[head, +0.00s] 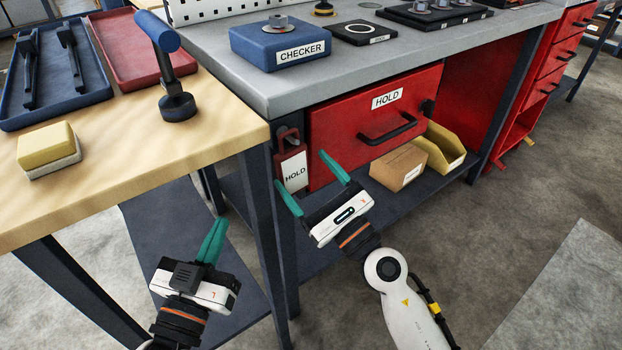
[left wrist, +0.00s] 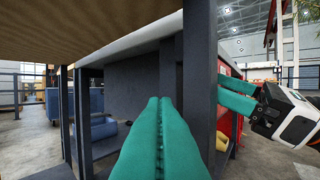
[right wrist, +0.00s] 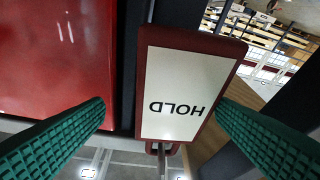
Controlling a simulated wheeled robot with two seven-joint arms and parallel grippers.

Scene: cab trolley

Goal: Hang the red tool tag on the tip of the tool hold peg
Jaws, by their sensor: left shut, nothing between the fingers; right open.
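The red tool tag (head: 292,168) has a white HOLD label and hangs upright at the bench leg, left of the red drawer. A grey piece shows at its top; how it is held there I cannot tell. My right gripper (head: 312,178) is open in front of the tag. In the right wrist view the tag (right wrist: 185,85) appears upside down between the spread fingertips, apparently untouched. My left gripper (head: 214,240) is shut and empty, low beside the wooden table; its fingers fill the middle of the left wrist view (left wrist: 160,135).
The red drawer (head: 345,145) has a black handle and HOLD label. A cardboard box (head: 398,168) and yellow bin (head: 443,150) stand on the lower shelf. The wooden table (head: 110,170) holds trays, a sponge and a blue-handled tool. Dark table legs stand between my grippers.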

